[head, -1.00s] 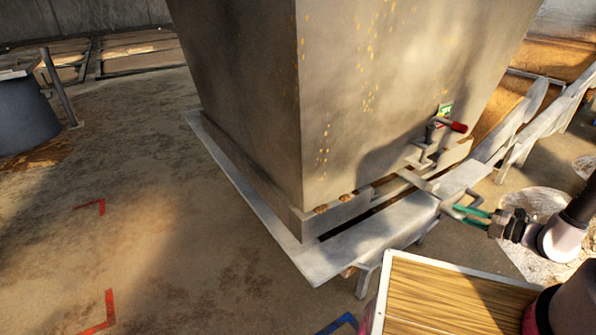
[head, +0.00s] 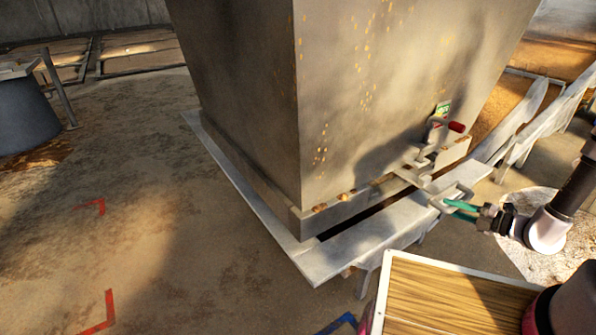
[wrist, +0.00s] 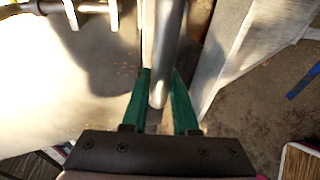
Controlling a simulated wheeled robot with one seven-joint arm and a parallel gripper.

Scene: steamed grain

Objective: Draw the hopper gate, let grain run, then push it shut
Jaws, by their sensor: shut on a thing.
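The hopper (head: 370,90) is a large tapered grey metal box. Its gate has a flat grey bar handle (head: 452,188) that sticks out low on the right of the front face. My gripper (head: 460,205) is shut on this handle, its green fingers on either side of it. In the wrist view, a round grey bar (wrist: 167,65) lies between the green fingers of my gripper (wrist: 158,95). A red-knobbed lever (head: 456,127) sits on the hopper above the handle, beside a small green label. No running grain shows; the hopper's underside is hidden.
A grey ledge (head: 345,250) rings the hopper base. A white-rimmed box with a wood-striped top (head: 435,295) stands in front at the bottom. Red corner marks (head: 98,312) lie on the open floor at left. A dark round tub (head: 25,118) stands at the far left.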

